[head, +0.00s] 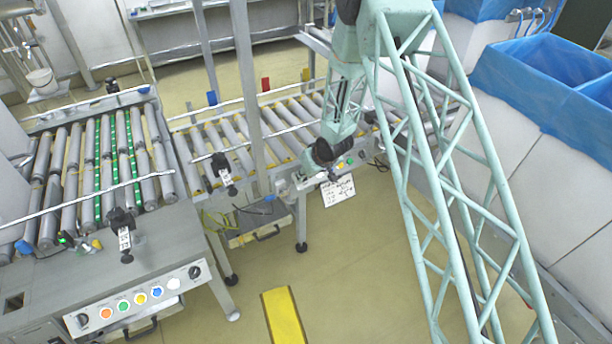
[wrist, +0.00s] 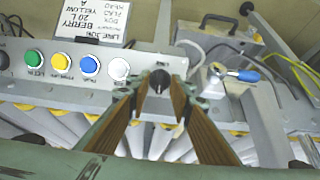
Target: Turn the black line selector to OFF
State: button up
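In the wrist view, a black selector knob (wrist: 160,79) sits on the grey control panel (wrist: 100,97), right of a row of green, yellow, blue and white buttons. My gripper (wrist: 160,88) has its brown fingers spread on either side of this knob, with a gap visible between them. Contact with the knob cannot be made out. Part of another black knob (wrist: 4,60) shows at the panel's left edge. The printed labels are upside down and too small to read surely. In the head view, my gripper (head: 328,174) is low at the far panel, largely hiding its knob.
A white card (wrist: 95,18) with handwriting lies beyond the buttons. A blue-handled valve (wrist: 240,74) and cables are to the right. Conveyor rollers (head: 235,130) run beside the panel. A nearer panel (head: 140,297) at lower left also has buttons and black knobs.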

jog(key=shift+r, duration=0.15)
jog(key=v, duration=1.1)
jog(key=shift+s+d+r, duration=0.15)
jog(key=shift+s+r, duration=0.1)
jog(key=shift+r, duration=0.05)
dwell(0.7)
jog(key=s+d+r+m+h, duration=0.1)
jog(key=s+d+r, duration=0.1)
jog(key=d+r, duration=0.6)
jog(key=s+d+r+m+h, duration=0.1)
jog(key=s+d+r, duration=0.2)
jog(key=r, duration=0.9)
jog(key=s+d+r+m+h, duration=0.2)
jog(key=s+d+r, duration=0.6)
jog(key=s+r, duration=0.4)
jog(key=s+d+r+m, duration=0.1)
jog(key=s+d+r, duration=0.1)
jog(key=s+r, duration=0.6)
jog(key=s+d+r, duration=0.3)
jog(key=s, duration=0.9)
jog(key=s+r+m+g, duration=0.1)
jog(key=s+r, duration=0.1)
jog(key=s, duration=1.7)
jog(key=shift+a+y, duration=0.3)
jog(key=shift+a, duration=0.2)
